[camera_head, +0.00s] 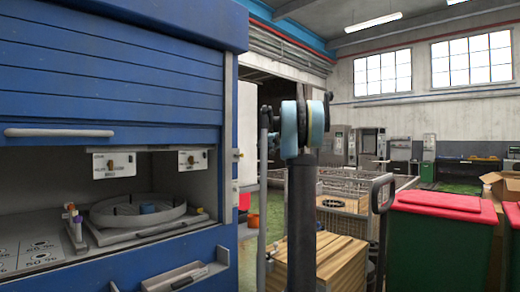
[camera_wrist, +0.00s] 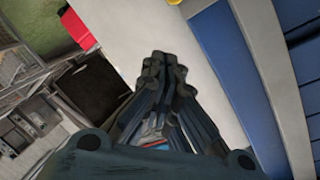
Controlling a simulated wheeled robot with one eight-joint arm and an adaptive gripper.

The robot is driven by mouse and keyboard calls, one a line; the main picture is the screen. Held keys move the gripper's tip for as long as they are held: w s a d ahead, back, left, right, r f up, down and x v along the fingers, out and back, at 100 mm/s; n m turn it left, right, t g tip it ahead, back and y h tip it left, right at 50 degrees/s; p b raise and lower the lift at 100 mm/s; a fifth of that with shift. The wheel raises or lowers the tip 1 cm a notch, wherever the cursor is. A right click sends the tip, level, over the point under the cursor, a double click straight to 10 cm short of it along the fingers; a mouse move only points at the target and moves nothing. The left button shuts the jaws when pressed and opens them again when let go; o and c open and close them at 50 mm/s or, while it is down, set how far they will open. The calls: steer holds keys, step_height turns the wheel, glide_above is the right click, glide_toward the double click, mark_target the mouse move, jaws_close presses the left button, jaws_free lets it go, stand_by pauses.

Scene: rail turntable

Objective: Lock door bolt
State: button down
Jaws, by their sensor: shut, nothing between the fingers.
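My gripper (camera_wrist: 165,68) shows in the wrist view with its dark fingertips together and nothing between them. It is over a pale grey surface (camera_wrist: 130,25), beside blue panels (camera_wrist: 228,60). In the head view my dark arm stands upright right of the blue cabinet (camera_head: 110,90), and I cannot make out the fingers. Two white plates with small brass parts, one on the left (camera_head: 114,165) and one on the right (camera_head: 193,160), are inside the cabinet opening. A small brass-coloured fitting (camera_head: 238,154) sits on the cabinet's right edge. I cannot tell which is the door bolt.
A red-lidded green bin (camera_head: 440,235), a wire cage (camera_head: 345,205) and a wooden stack (camera_head: 335,262) stand to the right.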

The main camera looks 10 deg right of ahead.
steer(key=w+a+f, duration=0.4)
steer(key=w+a, duration=0.1)
steer(key=a, duration=0.1)
steer(key=shift+w, duration=0.3)
steer(key=shift+a, duration=0.1)
steer(key=s+a, duration=0.1)
steer(key=a, duration=0.1)
steer(key=shift+s+a, duration=0.3)
steer(key=shift+s, duration=0.1)
stand_by(0.3)
steer(key=s+d+r, duration=0.4)
steer(key=s+d, duration=0.3)
steer(key=shift+s+d, duration=0.2)
steer(key=shift+s, duration=0.15)
